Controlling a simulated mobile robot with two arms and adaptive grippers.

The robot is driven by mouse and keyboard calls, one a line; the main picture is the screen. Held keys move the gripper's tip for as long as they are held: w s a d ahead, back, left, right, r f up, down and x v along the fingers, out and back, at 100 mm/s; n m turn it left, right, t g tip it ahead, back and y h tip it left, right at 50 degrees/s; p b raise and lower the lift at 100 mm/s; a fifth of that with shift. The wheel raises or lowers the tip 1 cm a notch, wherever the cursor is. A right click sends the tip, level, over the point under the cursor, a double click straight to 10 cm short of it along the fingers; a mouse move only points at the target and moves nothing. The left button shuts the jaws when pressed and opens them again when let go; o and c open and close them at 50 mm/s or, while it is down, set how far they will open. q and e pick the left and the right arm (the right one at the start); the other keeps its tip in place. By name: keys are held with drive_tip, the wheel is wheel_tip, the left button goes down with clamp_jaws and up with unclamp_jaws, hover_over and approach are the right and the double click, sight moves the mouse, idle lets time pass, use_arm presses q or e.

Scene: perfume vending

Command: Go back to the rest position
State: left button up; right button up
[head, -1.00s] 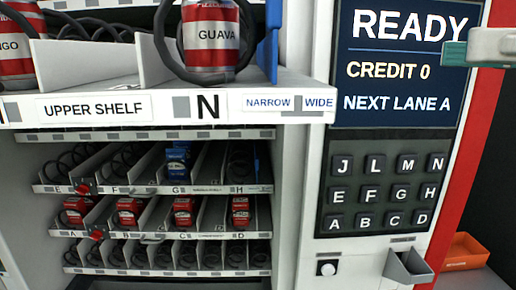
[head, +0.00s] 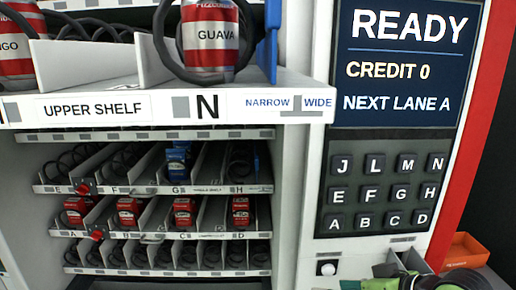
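Part of my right gripper or wrist (head: 405,280), green and dark, shows at the bottom right edge. It is in front of the coin tray (head: 409,260) below the keypad and hides part of it. Its fingertips cannot be made out, so I cannot tell whether it is open or shut. My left gripper is not in view. The vending machine's screen (head: 405,62) reads READY, CREDIT 0, NEXT LANE A. The keypad (head: 387,190) below it has dark lettered buttons.
The upper shelf (head: 110,107) juts out near me, with a red GUAVA can (head: 210,45) in lane N. An orange bin (head: 466,250) stands at the right.

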drive_tip(key=s+f+m+g+h, duration=0.1)
drive_tip(key=s+f, duration=0.3)
drive_tip(key=f, duration=0.3)
drive_tip(key=s+f+g+h, duration=0.1)
drive_tip(key=s+f, duration=0.3)
drive_tip(key=f, duration=0.3)
drive_tip(key=s+d+f+m+g+h, duration=0.15)
drive_tip(key=s+f, duration=0.25)
drive_tip(key=s, duration=0.4)
drive_tip(key=s+d+f+n+g+h, duration=0.1)
drive_tip(key=s+d+f+h, duration=0.1)
drive_tip(key=s+f, duration=0.45)
drive_tip(key=s+f+g+b, duration=0.1)
drive_tip(key=s+f, duration=0.2)
drive_tip(key=f, duration=2.2)
drive_tip(key=s+d+f+g, duration=0.1)
drive_tip(key=s+d+f, duration=0.2)
drive_tip(key=s+f, duration=1.4)
drive_tip(key=shift+s+f+h+b, duration=0.35)
drive_tip(key=shift+s+f+b, duration=0.05)
drive_tip(key=shift+f+b, duration=0.05)
